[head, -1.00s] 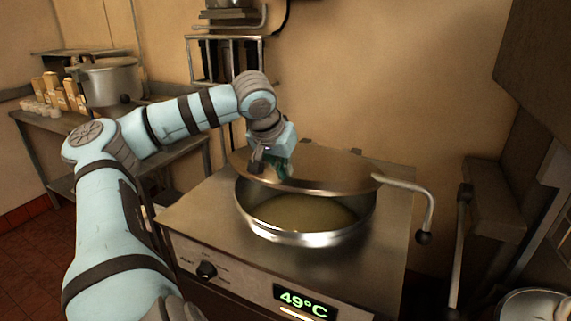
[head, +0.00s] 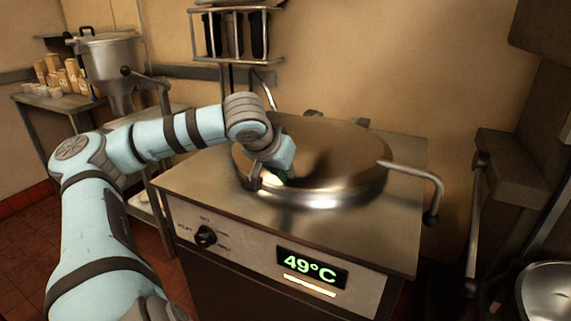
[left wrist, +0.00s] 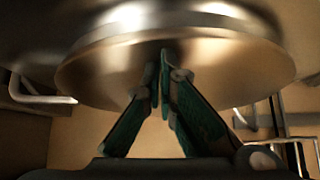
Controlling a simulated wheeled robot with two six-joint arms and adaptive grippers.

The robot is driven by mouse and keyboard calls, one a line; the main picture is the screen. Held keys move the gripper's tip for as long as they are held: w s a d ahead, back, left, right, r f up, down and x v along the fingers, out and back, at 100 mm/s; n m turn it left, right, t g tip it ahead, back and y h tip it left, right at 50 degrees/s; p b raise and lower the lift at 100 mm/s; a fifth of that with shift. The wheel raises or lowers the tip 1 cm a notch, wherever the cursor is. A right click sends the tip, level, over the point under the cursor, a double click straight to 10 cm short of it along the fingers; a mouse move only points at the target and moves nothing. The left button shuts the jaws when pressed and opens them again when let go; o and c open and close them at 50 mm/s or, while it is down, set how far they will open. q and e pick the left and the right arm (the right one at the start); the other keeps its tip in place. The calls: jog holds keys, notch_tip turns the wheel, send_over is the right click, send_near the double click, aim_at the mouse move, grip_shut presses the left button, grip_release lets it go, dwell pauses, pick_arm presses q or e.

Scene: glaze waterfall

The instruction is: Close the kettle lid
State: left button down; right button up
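The round steel kettle lid (head: 325,150) lies down over the kettle (head: 320,201) in the head view, and the liquid inside is hidden. I see no clear gap at the front rim. My left gripper (head: 288,179) is at the lid's front left edge, pointing down. In the left wrist view, the lid (left wrist: 215,70) spans the upper half. The green-padded fingers of my left gripper (left wrist: 162,62) come together at their tips against the lid, with nothing visible between them. Whether they touch it I cannot tell. My right gripper is not in view.
The kettle sits in a steel counter (head: 215,200) with a knob (head: 205,237) and a display (head: 311,268) reading 49°C. A bent handle bar (head: 425,178) sticks out at the right. A bowl (head: 548,292) stands at lower right. A wall rack (head: 235,35) hangs behind.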

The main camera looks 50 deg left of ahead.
pick_arm(q)
jog(key=shift+s+d+f, duration=0.2)
jog(key=shift+f, duration=0.3)
jog(key=r+p, duration=0.4)
jog(key=p, duration=0.1)
jog(key=shift+w+a+r, duration=0.2)
jog(key=shift+a+r, duration=0.05)
jog(key=v, duration=1)
jog(key=shift+s+b, duration=0.35)
jog(key=shift+f, duration=0.1)
